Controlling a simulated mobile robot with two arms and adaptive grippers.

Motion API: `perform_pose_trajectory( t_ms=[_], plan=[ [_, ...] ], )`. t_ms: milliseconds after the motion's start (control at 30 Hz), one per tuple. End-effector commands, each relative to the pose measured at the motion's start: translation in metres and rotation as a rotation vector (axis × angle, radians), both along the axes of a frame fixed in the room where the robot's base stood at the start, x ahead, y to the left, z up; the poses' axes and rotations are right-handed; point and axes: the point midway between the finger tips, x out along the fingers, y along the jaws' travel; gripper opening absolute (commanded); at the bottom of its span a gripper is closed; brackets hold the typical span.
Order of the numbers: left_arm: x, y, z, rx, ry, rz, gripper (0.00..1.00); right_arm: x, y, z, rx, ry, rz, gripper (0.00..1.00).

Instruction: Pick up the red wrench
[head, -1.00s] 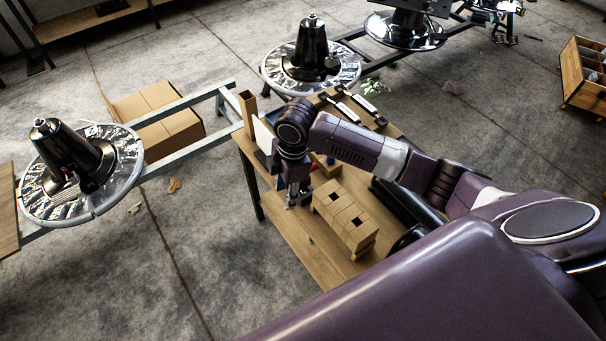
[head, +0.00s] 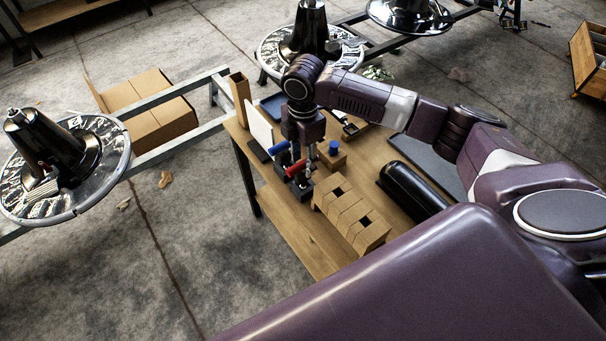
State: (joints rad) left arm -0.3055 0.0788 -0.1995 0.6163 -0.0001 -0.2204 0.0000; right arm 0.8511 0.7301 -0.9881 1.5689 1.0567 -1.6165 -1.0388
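A red-handled piece (head: 296,167), which looks like the red wrench, shows near the table's left edge, partly hidden by my gripper. It appears to stand at a dark holder (head: 302,190). A blue-handled piece (head: 280,147) is just behind it, to the upper left. My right gripper (head: 305,172) points down from above, right at the red piece. Its fingers are small and overlap the red piece, so I cannot tell whether they are open or touch it. My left gripper is not in view.
The wooden table (head: 300,236) also carries a block with square holes (head: 353,217), a small wooden block with a blue top (head: 333,149), a black cylinder (head: 412,187), a white panel (head: 260,128) and an upright wooden box (head: 239,99). Cardboard boxes (head: 150,108) lie on the floor.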

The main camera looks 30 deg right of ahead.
Motion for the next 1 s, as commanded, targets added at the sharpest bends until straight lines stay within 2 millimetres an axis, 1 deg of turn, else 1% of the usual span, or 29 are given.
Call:
perform_pose_trajectory(
  t_ms=[133,200,300,400,567,667,900,1000],
  plan=[
    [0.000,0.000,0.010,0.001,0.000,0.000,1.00,-0.003,0.001,-0.021,-0.001,0.004,0.000,0.37],
    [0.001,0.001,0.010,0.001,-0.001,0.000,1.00,-0.003,0.002,-0.033,-0.001,0.004,0.000,0.37],
    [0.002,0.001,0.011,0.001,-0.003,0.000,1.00,-0.003,0.001,-0.042,0.000,0.001,0.000,0.37],
    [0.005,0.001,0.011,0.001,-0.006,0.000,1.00,-0.002,0.001,-0.046,-0.001,0.000,0.001,0.37],
    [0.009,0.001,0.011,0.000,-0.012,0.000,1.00,-0.002,0.001,-0.046,-0.001,-0.001,0.001,0.37],
    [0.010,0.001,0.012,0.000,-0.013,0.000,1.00,-0.002,0.001,-0.046,-0.001,0.000,0.001,0.27],
    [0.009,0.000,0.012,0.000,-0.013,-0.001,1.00,-0.002,0.001,-0.046,-0.001,0.000,0.001,0.00],
    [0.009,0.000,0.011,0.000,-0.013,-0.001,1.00,-0.002,0.001,-0.046,-0.001,0.000,0.001,0.00]
  ],
)
